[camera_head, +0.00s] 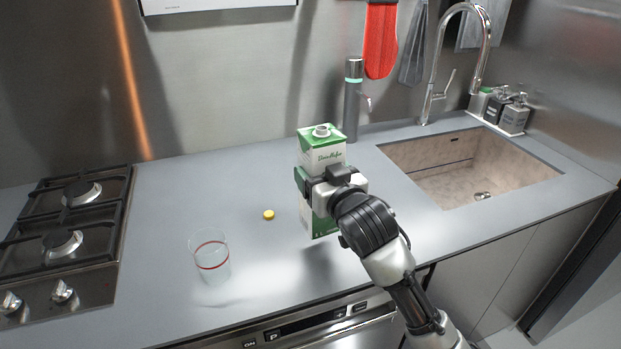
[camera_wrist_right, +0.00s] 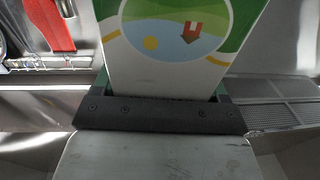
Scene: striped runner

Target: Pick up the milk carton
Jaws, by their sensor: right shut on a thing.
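The milk carton (camera_head: 322,151) is green and white with a white cap and stands upright in the head view. My right gripper (camera_head: 318,182) is shut on the carton around its middle and hides part of its front. In the right wrist view, the carton (camera_wrist_right: 180,35) fills the space between the jaws of the gripper (camera_wrist_right: 160,100). Whether the carton's base touches the counter is hard to tell. My left gripper is not in view.
A clear glass with a red band (camera_head: 210,262) and a yellow cap (camera_head: 268,214) are on the grey counter (camera_head: 170,215) left of the carton. The stove (camera_head: 70,240) is at far left. The sink (camera_head: 470,165) and faucet (camera_head: 440,70) are at right. A dark bottle (camera_head: 352,100) stands behind the carton.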

